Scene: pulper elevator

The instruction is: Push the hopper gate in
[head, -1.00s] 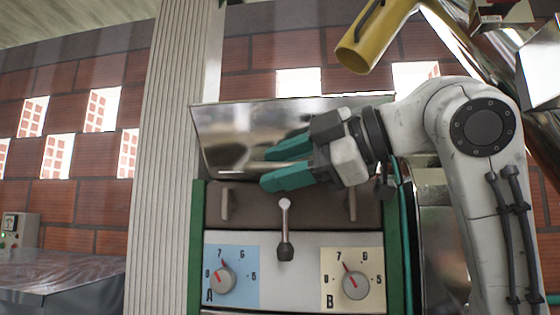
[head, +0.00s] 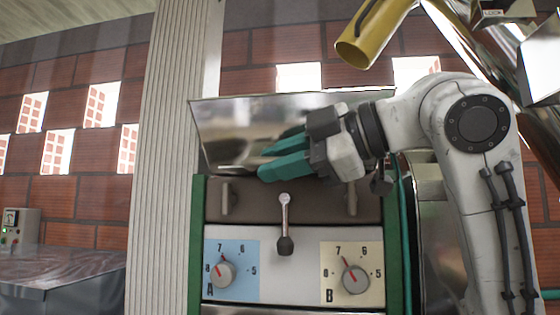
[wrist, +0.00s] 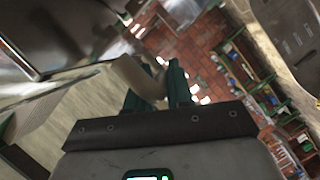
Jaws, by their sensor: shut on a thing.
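My gripper (head: 268,158) has two teal fingers and sits in front of the shiny metal hopper (head: 225,125), above the control panel. In the wrist view the fingers (wrist: 155,82) are shut on a pale, curved piece (wrist: 122,72), seemingly the hopper gate. The fingers and wrist hide the contact in the head view, so I cannot tell how far in the gate is.
Below is a panel with a small lever (head: 285,222), dial A (head: 222,273) and dial B (head: 355,279). A yellow pipe (head: 372,38) hangs above my arm. A ribbed pale column (head: 172,150) stands left. A dark covered table (head: 60,275) is farther left.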

